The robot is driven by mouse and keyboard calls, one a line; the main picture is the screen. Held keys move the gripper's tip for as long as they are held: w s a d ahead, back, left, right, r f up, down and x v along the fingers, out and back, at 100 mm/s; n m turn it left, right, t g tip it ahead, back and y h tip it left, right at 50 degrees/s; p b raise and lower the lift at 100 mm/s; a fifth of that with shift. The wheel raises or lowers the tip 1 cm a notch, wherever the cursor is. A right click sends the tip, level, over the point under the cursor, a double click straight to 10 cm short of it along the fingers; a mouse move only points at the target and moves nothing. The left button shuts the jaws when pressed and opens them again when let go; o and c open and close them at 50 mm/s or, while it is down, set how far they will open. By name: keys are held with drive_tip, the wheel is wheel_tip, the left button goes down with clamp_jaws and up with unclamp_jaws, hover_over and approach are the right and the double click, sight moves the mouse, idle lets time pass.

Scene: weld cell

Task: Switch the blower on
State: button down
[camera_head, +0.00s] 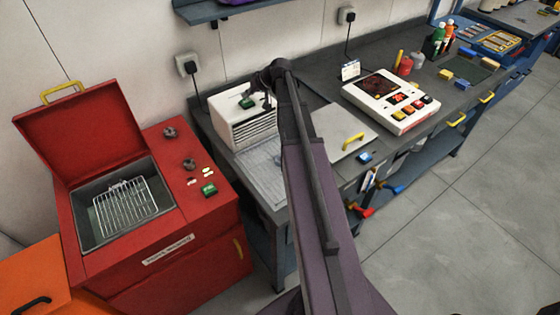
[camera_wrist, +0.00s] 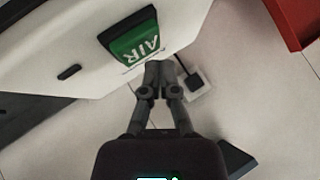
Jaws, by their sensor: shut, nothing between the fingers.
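The blower looks to be the white slatted box (camera_head: 240,125) on the grey bench, against the wall. Its top carries a green switch (camera_head: 247,102). In the wrist view the white housing (camera_wrist: 75,50) fills the upper left, and the green switch (camera_wrist: 133,42) reads AIR in a black frame. I cannot tell whether the switch is on or off. My gripper (camera_wrist: 158,72) is shut and empty, its fingertips just beside the switch's lower right edge in that view. Whether they touch the housing is unclear. In the head view my arm hides part of the gripper.
A red cabinet (camera_head: 205,235) with its lid raised, a wire basket, knobs and another green switch (camera_head: 209,189) stands at left. A white control panel (camera_head: 391,100) lies on the bench at right. A wall plug (camera_head: 188,65) and cable are behind the box. A shelf (camera_head: 205,12) hangs above.

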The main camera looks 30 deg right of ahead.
sight(247, 101)
drive_tip(key=shift+f, duration=0.15)
drive_tip(key=shift+f+b, duration=0.3)
drive_tip(key=shift+b, duration=0.15)
drive_tip(key=shift+f+b, duration=0.3)
idle(0.7)
drive_tip(key=shift+r, duration=0.1)
drive_tip(key=shift+r+p, duration=0.7)
drive_tip(key=shift+p, duration=0.1)
wheel_tip(247, 101, up, 6)
drive_tip(key=p, duration=0.6)
idle(0.4)
